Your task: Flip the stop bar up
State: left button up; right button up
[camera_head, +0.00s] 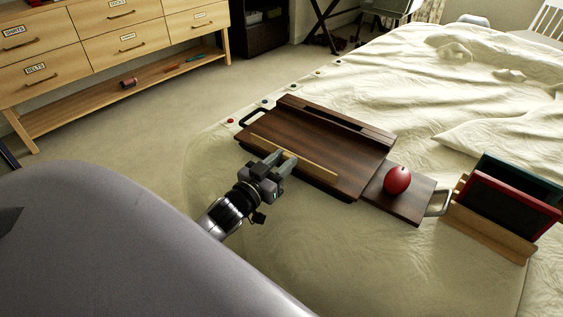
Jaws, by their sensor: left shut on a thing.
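A dark wooden lap desk (335,140) lies on the bed with its top tilted. The stop bar, a thin light-wood strip (312,166), runs along the near edge of its top. My left gripper (283,158) is at the middle of that strip, shut on it from the near side. The fingers hide a short part of the bar. My right gripper is not in view.
A red oval object (397,180) rests on a dark side panel (408,205) with a metal handle. A wooden rack (492,232) holding red and teal slates stands at right. Several small coloured buttons line the bed edge. A drawer unit (85,45) stands at back left.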

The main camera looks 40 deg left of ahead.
pick_arm(q)
jog(key=o, duration=0.9)
jog(key=shift+w+r, duration=0.1)
jog(key=shift+r, duration=0.05)
jog(key=shift+o, duration=0.8)
jog(key=shift+s+d+p, duration=0.1)
jog(key=shift+s+p, duration=0.25)
jog(key=shift+s, duration=3.25)
